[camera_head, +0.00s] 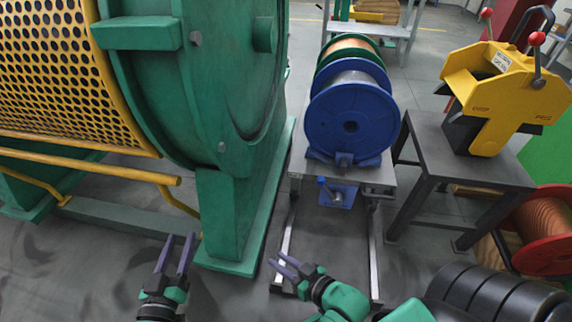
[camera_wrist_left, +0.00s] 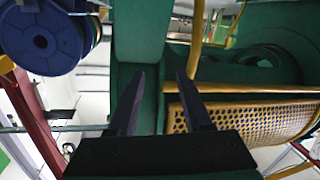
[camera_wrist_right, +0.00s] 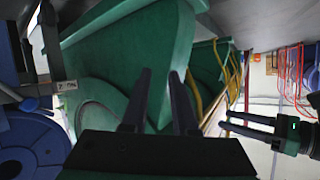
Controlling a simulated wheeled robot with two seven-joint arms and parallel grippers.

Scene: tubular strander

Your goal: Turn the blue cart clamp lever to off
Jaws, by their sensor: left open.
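The blue cart clamp (camera_head: 337,196) sits at the front of the grey reel cart, below the blue reel (camera_head: 351,122). Its small lever (camera_head: 323,184) has a dark knob and points up and left; its exact setting is too small to tell. My left gripper (camera_head: 178,238) is open and empty, left of the cart in front of the green machine. My right gripper (camera_head: 280,261) is open and empty, below and left of the clamp, apart from it. In the right wrist view, the blue reel (camera_wrist_right: 28,148) is at the left edge, outside the fingers (camera_wrist_right: 160,75).
The green machine (camera_head: 225,215) with its yellow perforated guard (camera_head: 60,70) stands close on the left. A dark table (camera_head: 445,150) with a yellow device (camera_head: 505,95) stands right of the cart. A red-flanged copper reel (camera_head: 545,230) is at the right. Floor before the cart is open.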

